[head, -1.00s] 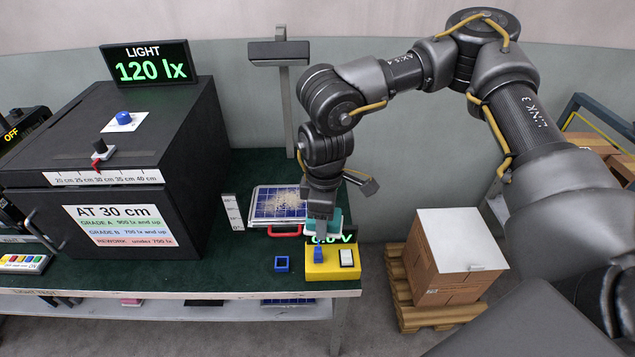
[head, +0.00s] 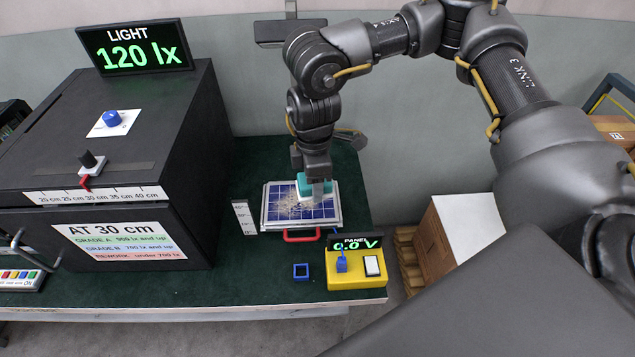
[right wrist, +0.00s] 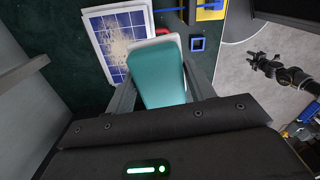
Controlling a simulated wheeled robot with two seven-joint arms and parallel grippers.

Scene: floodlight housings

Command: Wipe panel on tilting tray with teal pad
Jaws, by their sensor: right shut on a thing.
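The panel (head: 325,210), blue with white grid lines and a pale dusty patch, lies on the light-rimmed tray with a red handle (head: 300,238). It also shows in the right wrist view (right wrist: 101,23). My right gripper (head: 316,183) is shut on the teal pad (right wrist: 158,75), which has a pale underside. The pad overlaps the panel's upper right part in the head view; I cannot tell whether it touches. A dark jointed arm in the right wrist view, seemingly my left, ends in a small gripper (right wrist: 252,62) whose jaws are unclear.
The yellow meter box (head: 352,283) reads 0.0 V, right of and in front of the tray. A blue square frame (head: 301,271) lies nearby. An angle scale (head: 244,217) stands left of the tray, beside the big black box (head: 190,160). A lamp post rises behind.

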